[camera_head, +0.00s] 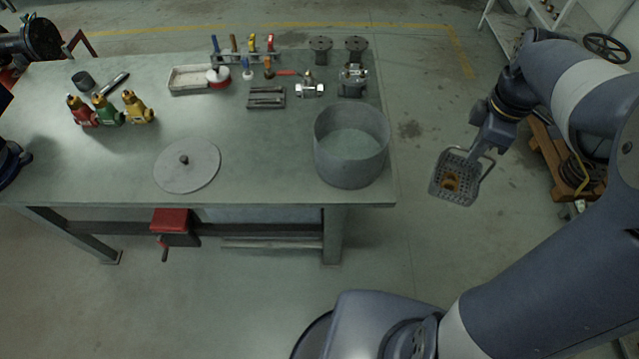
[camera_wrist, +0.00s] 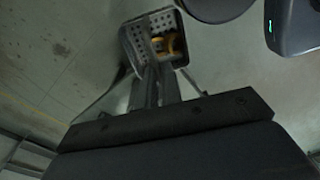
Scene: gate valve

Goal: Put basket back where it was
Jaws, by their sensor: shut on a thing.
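The basket (camera_head: 456,178) is a small grey perforated metal box with a wire handle. It hangs in the air to the right of the workbench, above the floor. A brass-coloured part (camera_head: 450,182) lies inside it. My gripper (camera_head: 486,146) is shut on the basket at its upper side. In the wrist view the basket (camera_wrist: 135,42) shows beyond the jaws, with the yellow part (camera_wrist: 172,44) inside. The fingertips (camera_wrist: 152,90) are dark there, and their exact contact with the handle is hard to make out.
The workbench (camera_head: 260,190) holds an open grey cylindrical tub (camera_head: 350,170) near its right edge and a round lid (camera_head: 187,165) with a knob. Coloured valves (camera_head: 108,112), a tray (camera_head: 188,79) and fittings stand farther back. A wooden pallet (camera_head: 548,155) is at the right.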

